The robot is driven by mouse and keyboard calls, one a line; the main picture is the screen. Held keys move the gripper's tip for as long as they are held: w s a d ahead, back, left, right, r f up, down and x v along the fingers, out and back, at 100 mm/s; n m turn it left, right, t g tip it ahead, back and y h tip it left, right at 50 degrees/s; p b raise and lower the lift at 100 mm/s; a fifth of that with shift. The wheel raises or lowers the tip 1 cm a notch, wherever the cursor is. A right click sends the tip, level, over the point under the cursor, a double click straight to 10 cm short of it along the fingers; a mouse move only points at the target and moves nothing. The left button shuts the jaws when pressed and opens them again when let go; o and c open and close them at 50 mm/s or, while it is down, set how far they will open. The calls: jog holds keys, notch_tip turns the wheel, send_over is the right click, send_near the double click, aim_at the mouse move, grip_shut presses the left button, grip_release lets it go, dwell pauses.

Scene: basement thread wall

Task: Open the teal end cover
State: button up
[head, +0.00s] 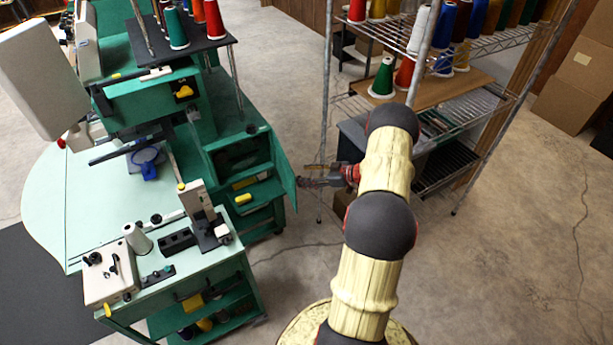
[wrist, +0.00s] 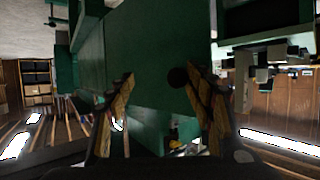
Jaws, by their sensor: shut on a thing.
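The teal end cover (head: 284,182) is a flat panel at the right end of the green machine cabinet. It stands swung out, and the dark inside of the cabinet (head: 240,152) shows beside it. My gripper (head: 303,182) is at the cover's outer edge. In the wrist view the cover (wrist: 145,50) fills the upper middle. The two fingers of my gripper (wrist: 160,95) stand apart on either side of it, shut on it. A dark round knob (wrist: 178,77) shows by the right finger; the exact contact is hard to see.
A metal wire rack (head: 460,45) with thread cones stands behind and right of my gripper. The green machine table (head: 110,200) with its fittings is at left. Cardboard boxes (head: 580,75) are at the far right. Open concrete floor (head: 510,260) lies at right.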

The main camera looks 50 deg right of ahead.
jog(key=shift+d+r, duration=0.35)
jog(key=shift+r, duration=0.1)
jog(key=v, duration=1.1)
jog(key=shift+s+a+f, duration=0.2)
jog(key=shift+s+f, duration=0.05)
jog(key=shift+s, duration=0.3)
